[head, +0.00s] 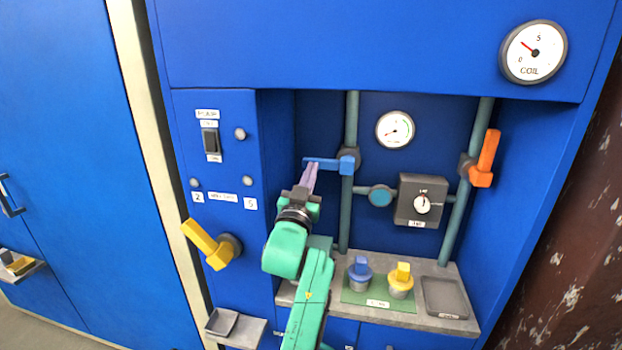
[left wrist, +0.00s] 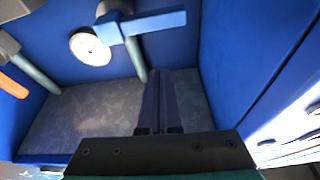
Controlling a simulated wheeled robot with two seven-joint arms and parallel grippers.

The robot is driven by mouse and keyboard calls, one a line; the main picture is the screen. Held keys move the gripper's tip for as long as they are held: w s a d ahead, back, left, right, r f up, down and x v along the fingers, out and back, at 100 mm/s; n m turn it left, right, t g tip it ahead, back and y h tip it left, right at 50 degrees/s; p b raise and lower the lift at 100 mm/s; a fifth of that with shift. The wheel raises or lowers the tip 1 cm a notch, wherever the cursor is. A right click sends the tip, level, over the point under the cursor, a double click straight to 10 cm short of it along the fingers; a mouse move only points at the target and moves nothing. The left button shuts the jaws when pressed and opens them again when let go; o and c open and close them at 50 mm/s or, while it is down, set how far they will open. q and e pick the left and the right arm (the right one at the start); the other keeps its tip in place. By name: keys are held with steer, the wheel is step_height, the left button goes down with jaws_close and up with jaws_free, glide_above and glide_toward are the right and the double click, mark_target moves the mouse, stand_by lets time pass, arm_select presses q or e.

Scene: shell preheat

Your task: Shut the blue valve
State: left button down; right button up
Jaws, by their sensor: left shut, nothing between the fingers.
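The blue valve has a blue lever (head: 326,163) that lies crosswise to its upright grey pipe (head: 351,118), with the free end to the left. Its lever also shows at the top of the left wrist view (left wrist: 155,22). My left gripper (head: 312,172) is shut and empty, its purple fingertips at the free end of the lever in the head view. In the left wrist view its fingers (left wrist: 161,100) point toward the lever, with a visible gap in the picture. I cannot tell whether they touch it. My right gripper is out of view.
An orange lever (head: 486,158) stands along the right pipe. A yellow lever (head: 207,244) sticks out at lower left. Below, a grey shelf (head: 455,268) carries a green mat with blue-topped and yellow-topped pieces and a tray (head: 446,298). Side walls bound the recess.

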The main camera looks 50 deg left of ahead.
arm_select(q)
steer(key=shift+s+d, duration=0.2)
steer(key=shift+s, duration=0.1)
